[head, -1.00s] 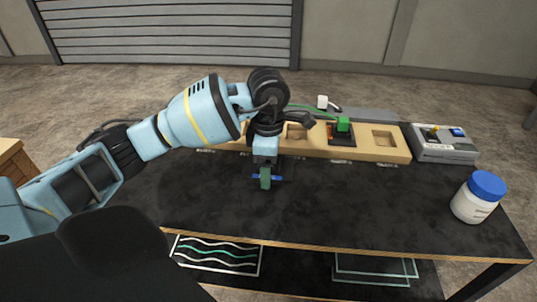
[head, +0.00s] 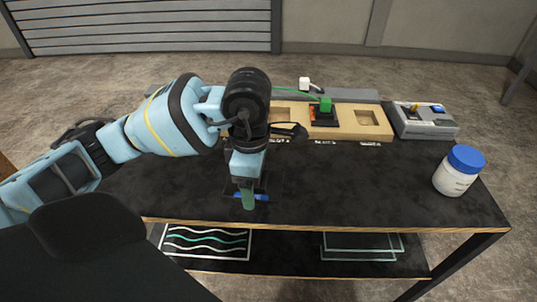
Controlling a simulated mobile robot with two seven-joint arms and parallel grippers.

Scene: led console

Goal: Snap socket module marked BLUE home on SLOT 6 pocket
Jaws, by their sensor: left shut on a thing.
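My left gripper (head: 249,197) points down over the dark table top, in front of the wooden slot board (head: 345,133). It is shut on a dark module with a blue strip (head: 263,197), mostly hidden behind the fingers; no marking on it is readable. The board's right end has an empty square pocket (head: 368,117). Left of it is a pocket holding a dark module with a green plug (head: 325,104). Another empty-looking pocket (head: 291,109) is partly hidden by my wrist. The slot labels are too small to read surely. My right gripper is not in view.
A grey box with a yellow lever and blue button (head: 424,121) stands right of the board. A white bottle with a blue lid (head: 455,173) stands at the table's right. A white plug (head: 304,84) and green cable lie behind. The table's front middle is clear.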

